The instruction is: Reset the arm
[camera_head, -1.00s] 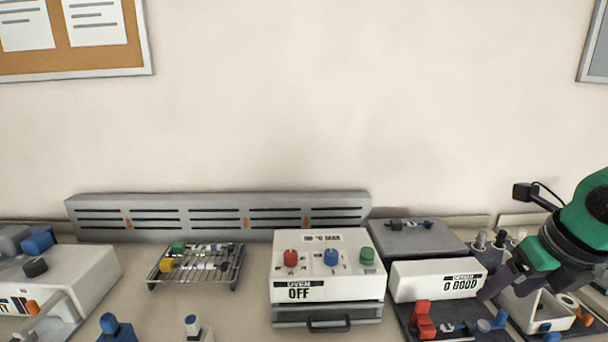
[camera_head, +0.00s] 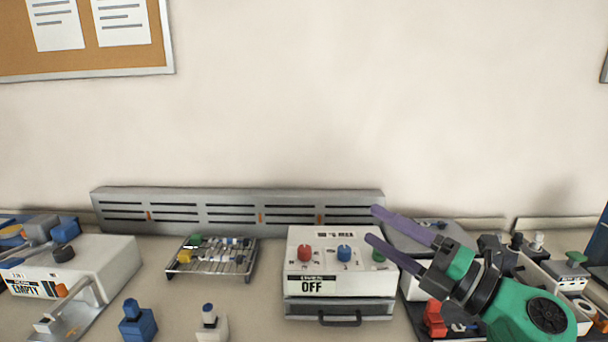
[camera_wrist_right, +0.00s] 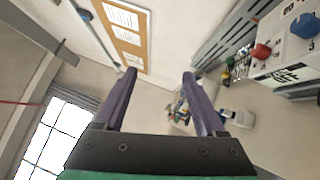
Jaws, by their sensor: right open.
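My right gripper (camera_head: 372,224) is open and empty, with its purple fingers apart. It comes in from the lower right of the head view and points up and left. Its fingers show in front of the right end of the white oven (camera_head: 340,285), which reads OFF, and of the grey box behind. The right wrist view also shows the open gripper (camera_wrist_right: 160,80) with nothing between its fingers. My left gripper is not in view.
A wire rack (camera_head: 212,258) with small parts stands left of the oven. A white machine (camera_head: 75,265) reading EMPTY is at the far left. Blue (camera_head: 138,322) and white (camera_head: 209,325) bottles stand in front. A red clamp (camera_head: 434,318) is below my right arm.

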